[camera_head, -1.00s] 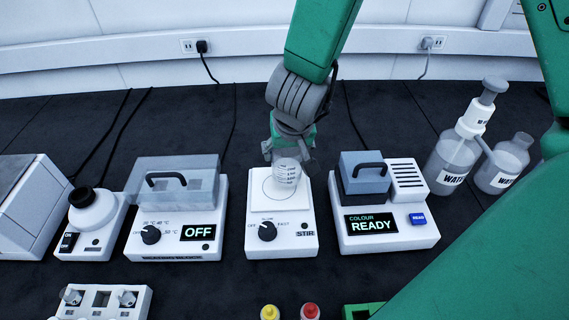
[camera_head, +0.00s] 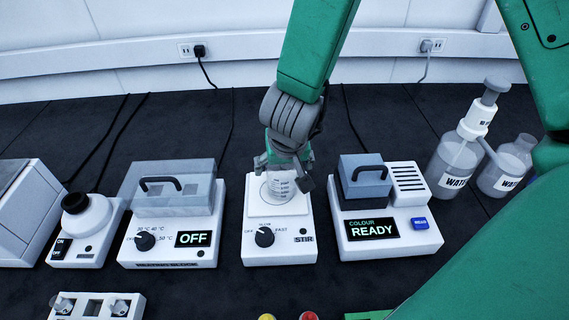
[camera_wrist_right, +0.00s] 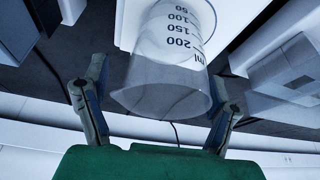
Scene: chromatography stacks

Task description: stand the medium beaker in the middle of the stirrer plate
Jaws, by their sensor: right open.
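The medium beaker (camera_head: 281,186), clear with dark volume marks, stands upright on the white top of the stirrer plate (camera_head: 258,208), around its middle as far as I can tell. The stirrer has a black knob and a "STIR" label. My right gripper (camera_head: 283,174) is open just behind and above the beaker. In the right wrist view the beaker (camera_wrist_right: 168,80) shows its rim towards me, between the spread fingers of the right gripper (camera_wrist_right: 158,118), with gaps on both sides. My left gripper is not in view.
The heating block (camera_head: 165,248) with its clear lid stands left of the stirrer, reading OFF. The colour reader (camera_head: 398,240) stands close on the right, reading READY. Water bottles (camera_head: 455,160) stand at the far right. A white rack (camera_head: 95,308) is at the front left.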

